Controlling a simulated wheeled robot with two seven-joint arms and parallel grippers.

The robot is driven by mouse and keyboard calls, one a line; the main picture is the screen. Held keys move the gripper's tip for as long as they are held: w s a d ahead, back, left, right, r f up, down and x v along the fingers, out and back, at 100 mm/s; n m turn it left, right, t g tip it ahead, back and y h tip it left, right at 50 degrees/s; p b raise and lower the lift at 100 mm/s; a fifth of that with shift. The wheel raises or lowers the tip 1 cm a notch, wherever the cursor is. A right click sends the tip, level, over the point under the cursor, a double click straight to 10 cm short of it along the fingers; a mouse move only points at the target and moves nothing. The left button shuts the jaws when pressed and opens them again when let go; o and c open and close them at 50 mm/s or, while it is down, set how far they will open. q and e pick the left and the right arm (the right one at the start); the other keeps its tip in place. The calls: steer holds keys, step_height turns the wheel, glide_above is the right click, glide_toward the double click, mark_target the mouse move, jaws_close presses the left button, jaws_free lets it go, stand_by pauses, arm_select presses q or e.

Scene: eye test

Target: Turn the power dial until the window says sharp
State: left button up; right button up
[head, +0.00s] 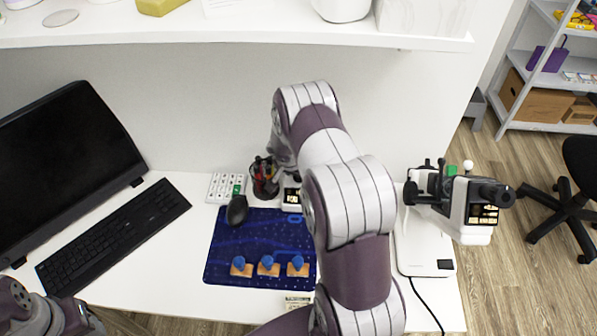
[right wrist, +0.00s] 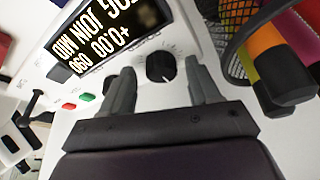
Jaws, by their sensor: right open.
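The dial (right wrist: 161,66) is a black round knob with a pale mark on the white panel of a device. In the right wrist view it shows between the fingers of my open right gripper (right wrist: 164,72); I cannot tell whether they touch it. The display window (right wrist: 105,35) is dark with pale characters, upside down and partly cut off. I read "+0.00" but not the word sharp. In the head view the white device (head: 291,197) is mostly hidden by my right arm, as is the right gripper. My left gripper is out of view.
A mesh pen cup (head: 265,180) with markers (right wrist: 285,75) stands close beside the device. Red (right wrist: 68,106) and green (right wrist: 87,97) buttons sit near the dial. A blue mat (head: 225,268), black mouse (head: 237,210), keyboard (head: 115,235) and eye instrument (head: 450,205) are on the desk.

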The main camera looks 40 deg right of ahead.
steer(key=shift+w+f, duration=0.15)
steer(key=shift+w, duration=0.05)
steer(key=shift+s, duration=0.1)
steer(key=c, duration=1)
steer(key=shift+c, duration=0.2)
steer(key=shift+n, duration=0.3)
